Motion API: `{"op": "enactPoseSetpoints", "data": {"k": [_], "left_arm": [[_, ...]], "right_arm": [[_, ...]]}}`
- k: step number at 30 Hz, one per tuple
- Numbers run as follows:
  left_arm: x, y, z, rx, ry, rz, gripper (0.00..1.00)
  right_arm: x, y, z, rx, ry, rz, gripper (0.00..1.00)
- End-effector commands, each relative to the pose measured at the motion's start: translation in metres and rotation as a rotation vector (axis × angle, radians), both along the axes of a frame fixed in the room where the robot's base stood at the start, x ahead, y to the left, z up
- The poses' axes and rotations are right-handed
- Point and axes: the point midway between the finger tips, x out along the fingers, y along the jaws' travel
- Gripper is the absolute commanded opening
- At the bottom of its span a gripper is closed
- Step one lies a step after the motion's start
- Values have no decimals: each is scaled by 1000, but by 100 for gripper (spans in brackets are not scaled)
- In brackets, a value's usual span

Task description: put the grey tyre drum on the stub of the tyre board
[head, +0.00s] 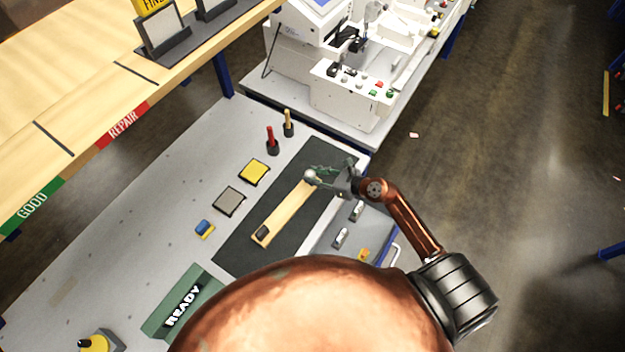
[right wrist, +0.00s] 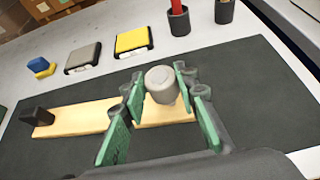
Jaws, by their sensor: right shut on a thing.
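The grey tyre drum (right wrist: 162,80) is a short light-grey cylinder, held between the green fingers of my right gripper (right wrist: 162,95). In the head view the drum (head: 310,175) shows as a pale round shape at the far end of the board, and my right gripper (head: 328,171) reaches it from the right. The tyre board (head: 286,211) is a long pale wooden strip on a dark mat, with a black block (head: 262,233) at its near end. The board also shows in the right wrist view (right wrist: 80,119). The stub is hidden; I cannot tell whether the drum touches it. My left gripper is out of view.
A yellow pad (head: 254,171), a grey pad (head: 229,200) and a blue-yellow block (head: 204,228) lie left of the dark mat (head: 245,250). Red and tan upright tools (head: 271,140) stand in dark holders behind. A green READY tray (head: 180,300) is at the front.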

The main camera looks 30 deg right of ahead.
Motion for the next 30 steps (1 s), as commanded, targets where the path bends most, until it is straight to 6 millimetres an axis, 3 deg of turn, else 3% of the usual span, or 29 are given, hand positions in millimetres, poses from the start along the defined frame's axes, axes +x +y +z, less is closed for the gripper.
{"op": "enactPoseSetpoints", "data": {"k": [10,23,24,30], "left_arm": [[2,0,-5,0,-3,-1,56],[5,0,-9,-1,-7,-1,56],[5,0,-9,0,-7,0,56],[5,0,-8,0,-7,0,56]], "right_arm": [[7,1,-36,3,1,-3,7],[7,1,-43,0,0,0,7],[7,1,-43,1,0,0,29],[7,1,-42,1,0,0,43]]}}
